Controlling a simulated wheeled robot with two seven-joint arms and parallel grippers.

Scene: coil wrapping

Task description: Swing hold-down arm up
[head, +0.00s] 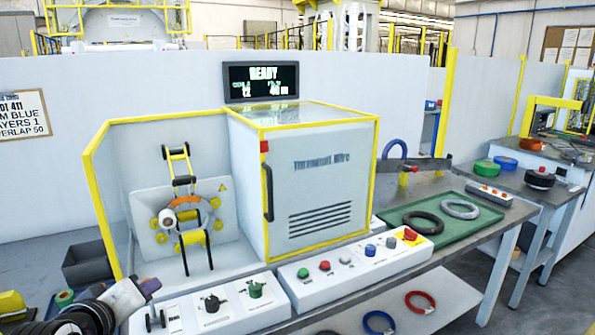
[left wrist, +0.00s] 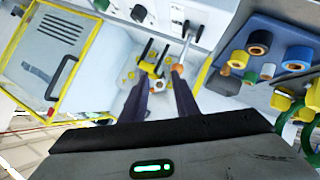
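The wrapping head holds a grey ring (head: 206,214) with a roll of tape beside it, in front of a white plate with yellow rollers. A black arm with yellow rollers (head: 180,165), seemingly the hold-down arm, rises above the ring. The wrapping head also shows in the left wrist view (left wrist: 150,68), beyond my fingertips. My left gripper (head: 150,286) is low at the left in the head view, in front of the machine and apart from the arm. In the left wrist view its two dark fingers (left wrist: 160,82) are spread with nothing between them. My right gripper is not in view.
A white cabinet (head: 310,190) stands right of the wrapping head. Control boxes (head: 350,262) line the front edge. A green tray (head: 425,235) with coils lies at right. A dark bin (head: 88,262) stands at left.

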